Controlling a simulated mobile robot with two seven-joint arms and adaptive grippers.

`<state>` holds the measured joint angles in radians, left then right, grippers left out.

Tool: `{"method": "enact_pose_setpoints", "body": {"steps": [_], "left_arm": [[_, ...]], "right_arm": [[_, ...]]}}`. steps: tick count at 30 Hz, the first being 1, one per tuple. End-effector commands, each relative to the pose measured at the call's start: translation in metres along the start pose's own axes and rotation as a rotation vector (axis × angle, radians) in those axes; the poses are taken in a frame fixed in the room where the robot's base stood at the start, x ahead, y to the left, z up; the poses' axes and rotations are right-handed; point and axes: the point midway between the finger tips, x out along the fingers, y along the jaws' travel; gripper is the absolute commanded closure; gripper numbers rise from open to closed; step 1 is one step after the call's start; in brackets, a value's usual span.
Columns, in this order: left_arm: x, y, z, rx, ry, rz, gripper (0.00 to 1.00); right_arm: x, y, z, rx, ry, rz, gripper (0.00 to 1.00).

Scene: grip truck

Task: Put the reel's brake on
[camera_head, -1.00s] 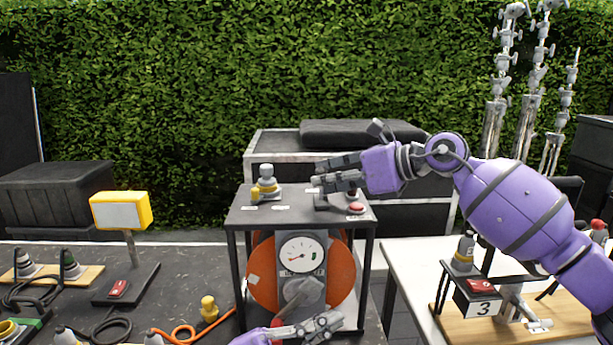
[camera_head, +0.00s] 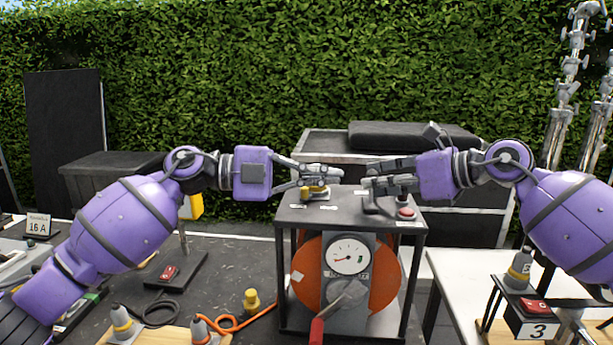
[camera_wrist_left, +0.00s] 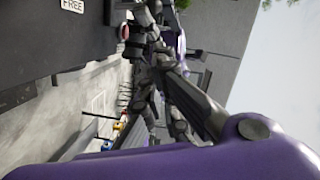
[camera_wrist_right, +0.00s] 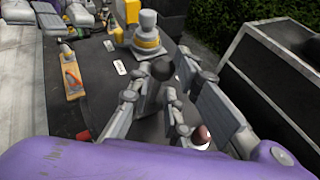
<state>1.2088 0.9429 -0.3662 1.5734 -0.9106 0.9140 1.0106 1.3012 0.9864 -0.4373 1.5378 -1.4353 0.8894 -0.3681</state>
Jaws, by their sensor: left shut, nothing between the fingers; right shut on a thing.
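The reel has an orange drum (camera_head: 309,278) in a black frame, with a dial (camera_head: 348,257) and a crank with a red grip (camera_head: 317,331) in front. Its dark top (camera_head: 340,222) carries small white labels; one reads FREE (camera_wrist_left: 73,6) in the left wrist view. My right gripper (camera_head: 370,184) is shut at the top's right side on a dark knob (camera_wrist_right: 163,70), seemingly the brake lever; the fingers hide most of it. My left gripper (camera_head: 338,173) is shut and empty above the top's back left, a little left of the right gripper.
A grey-and-yellow plug (camera_wrist_right: 146,38) stands on the reel's top, partly behind my left gripper. A red button (camera_head: 406,213) is right of the knob. Connectors, cables and a red switch (camera_head: 169,271) lie left; a white table (camera_head: 455,265) stands right.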

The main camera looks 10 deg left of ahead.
Motion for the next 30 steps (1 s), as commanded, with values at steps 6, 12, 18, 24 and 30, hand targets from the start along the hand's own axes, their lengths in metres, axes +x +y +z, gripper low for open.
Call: {"method": "enact_pose_setpoints", "body": {"steps": [6, 12, 18, 24, 30], "left_arm": [[0.046, -0.001, 0.0, -0.001, 0.003, -0.003, 1.0], [0.064, -0.001, 0.022, -0.002, 0.0, -0.003, 1.0], [0.069, 0.0, 0.029, -0.001, -0.001, -0.002, 1.0], [0.069, 0.0, 0.029, -0.001, -0.001, -0.001, 1.0], [0.072, -0.003, 0.033, -0.027, -0.001, 0.005, 1.0]], "right_arm": [[-0.001, -0.001, 0.002, 0.0, -0.004, -0.003, 1.0], [-0.001, -0.001, 0.002, 0.0, -0.004, -0.003, 1.0], [-0.001, -0.001, 0.002, 0.0, -0.003, -0.003, 1.0], [-0.001, -0.001, 0.002, 0.0, -0.003, -0.004, 1.0], [-0.001, -0.001, 0.002, -0.001, -0.003, -0.003, 1.0]]}}
